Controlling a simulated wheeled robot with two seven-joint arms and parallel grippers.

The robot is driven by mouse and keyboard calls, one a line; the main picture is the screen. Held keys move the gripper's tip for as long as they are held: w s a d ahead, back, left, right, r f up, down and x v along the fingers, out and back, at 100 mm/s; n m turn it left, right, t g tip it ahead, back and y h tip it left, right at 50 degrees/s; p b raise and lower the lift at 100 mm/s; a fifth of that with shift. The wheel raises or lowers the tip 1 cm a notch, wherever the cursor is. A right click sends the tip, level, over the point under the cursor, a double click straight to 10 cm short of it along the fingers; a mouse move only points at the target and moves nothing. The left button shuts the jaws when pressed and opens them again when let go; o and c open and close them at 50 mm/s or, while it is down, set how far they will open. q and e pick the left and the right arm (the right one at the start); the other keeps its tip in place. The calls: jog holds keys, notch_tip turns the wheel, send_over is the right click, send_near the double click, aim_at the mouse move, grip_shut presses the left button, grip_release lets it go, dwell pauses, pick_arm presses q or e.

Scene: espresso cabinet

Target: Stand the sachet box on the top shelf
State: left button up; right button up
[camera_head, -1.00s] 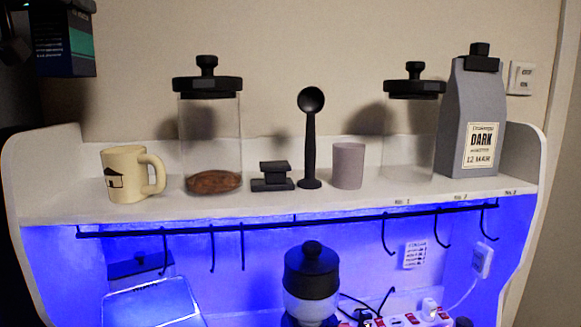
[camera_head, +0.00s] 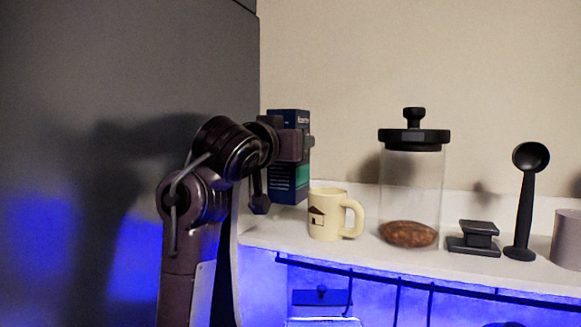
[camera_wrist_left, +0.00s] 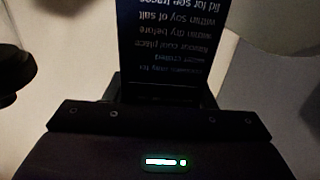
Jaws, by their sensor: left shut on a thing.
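The sachet box (camera_head: 286,190), dark blue with a green lower part, is upright at the left end of the top shelf (camera_head: 275,233), left of the cream mug. My left gripper (camera_head: 297,146) is shut on its upper part. Whether the box's bottom touches the shelf or hangs just above it, I cannot tell. In the left wrist view the box's dark face with white print (camera_wrist_left: 172,45) stands between the fingers. My right gripper is not in view.
The mug (camera_head: 324,215) is close to the right of the box. Further right are a lidded glass jar (camera_head: 411,190), a black tamper (camera_head: 474,240), a black scoop (camera_head: 525,200) and a mauve cup (camera_head: 567,238). A dark grey panel (camera_head: 120,70) fills the left.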

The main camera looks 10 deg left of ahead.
aim_at(290, 171)
pick_arm(q)
jog(key=shift+f, duration=0.8)
notch_tip(290, 171, down, 3)
jog(key=shift+w+f+p, duration=0.1)
jog(key=shift+f+p, duration=0.05)
jog(key=shift+p, duration=0.15)
jog(key=shift+f, duration=0.2)
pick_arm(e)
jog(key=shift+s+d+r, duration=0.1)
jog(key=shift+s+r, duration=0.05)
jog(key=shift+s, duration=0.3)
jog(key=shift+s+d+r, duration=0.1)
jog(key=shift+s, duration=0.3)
pick_arm(q)
jog(key=shift+f, duration=0.2)
jog(key=o, duration=1.1)
jog(key=shift+r, duration=0.1)
jog(key=shift+c, duration=0.2)
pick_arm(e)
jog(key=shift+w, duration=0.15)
